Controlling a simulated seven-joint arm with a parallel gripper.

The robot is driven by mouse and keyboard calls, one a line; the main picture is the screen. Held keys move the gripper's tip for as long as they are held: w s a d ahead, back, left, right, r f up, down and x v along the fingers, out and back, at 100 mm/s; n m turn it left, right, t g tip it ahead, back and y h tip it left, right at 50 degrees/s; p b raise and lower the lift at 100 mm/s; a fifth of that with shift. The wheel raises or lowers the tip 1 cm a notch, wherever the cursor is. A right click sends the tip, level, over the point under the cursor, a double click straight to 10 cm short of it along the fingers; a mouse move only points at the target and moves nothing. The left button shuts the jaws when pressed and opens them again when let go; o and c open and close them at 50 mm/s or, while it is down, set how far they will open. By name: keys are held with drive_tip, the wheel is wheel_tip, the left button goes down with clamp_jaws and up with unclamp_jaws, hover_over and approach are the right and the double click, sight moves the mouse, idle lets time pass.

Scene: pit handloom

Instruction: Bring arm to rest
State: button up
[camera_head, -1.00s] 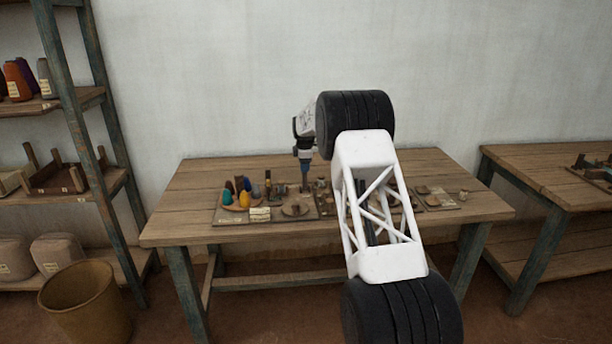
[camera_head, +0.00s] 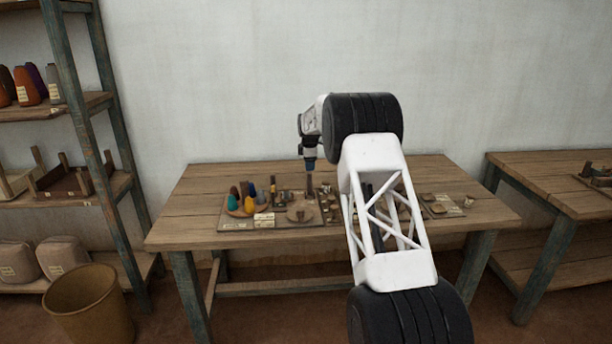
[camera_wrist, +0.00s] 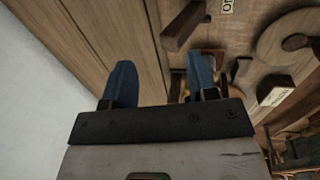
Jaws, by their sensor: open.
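My gripper (camera_head: 310,164) hangs pointing down above the middle of the wooden table (camera_head: 195,235). In the wrist view its two blue fingers (camera_wrist: 160,85) stand apart with nothing held between them. Bare planks (camera_wrist: 100,40) show beyond the left finger, and items on the board show near the right finger. A round wooden disc (camera_head: 300,214) lies on the board below and in front of the gripper. My arm hides the right middle part of the table.
Coloured cones (camera_head: 240,203) stand on the board to the left of the gripper. A small tray (camera_head: 443,206) of parts lies at the right. A shelf rack (camera_head: 90,120) and a basket (camera_head: 90,303) stand at the left, and a second table (camera_head: 555,185) at the right.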

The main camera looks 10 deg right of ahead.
drive_tip(key=s+d+r+m, duration=0.1)
drive_tip(key=s+r+m, duration=0.2)
drive_tip(key=s+r, duration=0.9)
drive_tip(key=s+d+r+m, duration=0.2)
drive_tip(key=s+r+m, duration=0.2)
drive_tip(key=s+r, duration=0.85)
drive_tip(key=s+d+m, duration=0.1)
drive_tip(key=s+m, duration=0.3)
drive_tip(key=s, duration=2.3)
drive_tip(key=s+f+m, duration=0.2)
drive_tip(key=s+f, duration=0.1)
drive_tip(key=s, duration=0.9)
drive_tip(key=s+f+m, duration=0.2)
drive_tip(key=s+f, duration=0.1)
drive_tip(key=s, duration=0.8)
drive_tip(key=s+f+m, duration=0.3)
drive_tip(key=s, duration=0.9)
drive_tip(key=shift+s+d+f, duration=0.15)
drive_tip(key=shift+s+d, duration=0.2)
drive_tip(key=shift+d, duration=0.1)
